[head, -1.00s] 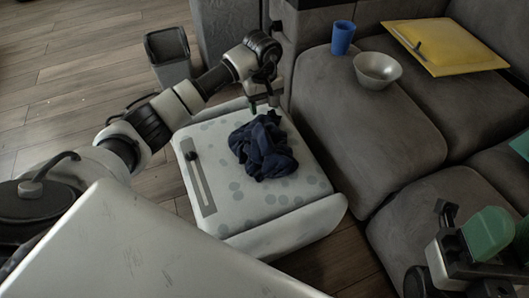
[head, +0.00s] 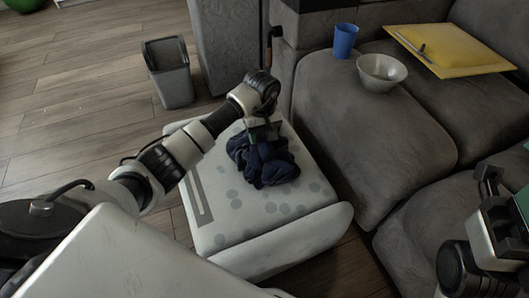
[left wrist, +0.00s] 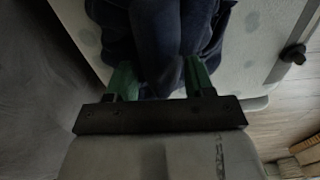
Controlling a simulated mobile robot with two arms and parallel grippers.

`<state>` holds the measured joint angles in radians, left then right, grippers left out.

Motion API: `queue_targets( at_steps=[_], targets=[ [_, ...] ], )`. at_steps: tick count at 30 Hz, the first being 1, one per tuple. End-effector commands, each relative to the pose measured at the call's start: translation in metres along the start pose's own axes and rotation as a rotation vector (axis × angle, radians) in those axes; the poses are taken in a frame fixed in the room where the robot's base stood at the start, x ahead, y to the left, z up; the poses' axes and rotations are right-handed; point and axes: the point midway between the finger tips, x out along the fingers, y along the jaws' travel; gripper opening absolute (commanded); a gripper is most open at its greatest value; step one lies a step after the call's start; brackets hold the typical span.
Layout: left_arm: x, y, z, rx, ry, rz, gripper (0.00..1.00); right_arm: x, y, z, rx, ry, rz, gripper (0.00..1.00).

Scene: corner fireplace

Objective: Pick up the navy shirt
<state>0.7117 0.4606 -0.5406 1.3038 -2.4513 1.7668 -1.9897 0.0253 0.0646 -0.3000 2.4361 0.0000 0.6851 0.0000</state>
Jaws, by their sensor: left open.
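The navy shirt (head: 264,165) lies crumpled in a heap on the pale, spotted padded seat (head: 235,215). My left gripper (head: 262,132) is over the far side of the shirt, pointing down. In the left wrist view, its two green fingers stand apart with folds of the navy shirt (left wrist: 160,35) between and beyond them; whether they touch the cloth I cannot tell. My right gripper (head: 505,190) is at the right edge of the head view, partly cut off, away from the shirt.
A grey sofa (head: 370,125) stands right of the seat, holding a blue cup (head: 344,40), a bowl (head: 379,71) and a yellow board (head: 447,50). A grey bin (head: 168,75) stands on the wooden floor behind my left arm. A grey strip (head: 198,196) lies on the seat's left side.

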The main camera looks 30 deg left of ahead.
Motion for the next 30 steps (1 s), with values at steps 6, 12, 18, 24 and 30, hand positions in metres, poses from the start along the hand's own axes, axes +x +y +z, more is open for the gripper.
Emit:
queue_targets(
  at_steps=[6, 12, 18, 24, 30],
  targets=[
    [-0.0006, 0.0001, -0.0002, 0.0, 0.0, 0.001, 0.52, 0.0009, 0.0, -0.0001, 0.0, 0.001, 0.0, 0.43],
    [-0.0007, 0.0, -0.0002, 0.0, 0.0, 0.001, 0.21, 0.0008, 0.0, -0.0001, 0.0, 0.0, 0.0, 0.43],
    [-0.0007, 0.0, -0.0003, -0.001, 0.001, 0.001, 0.0, 0.0008, -0.0001, -0.0001, 0.0, 0.0, -0.001, 0.43],
    [-0.0012, 0.0001, -0.0005, -0.001, 0.001, 0.001, 0.0, 0.0008, -0.0001, -0.0002, 0.0, 0.001, 0.0, 0.43],
    [-0.0055, 0.0001, -0.0007, 0.0, 0.002, 0.001, 0.0, 0.0035, 0.0001, -0.0006, 0.001, 0.003, 0.0, 0.43]
  ],
)
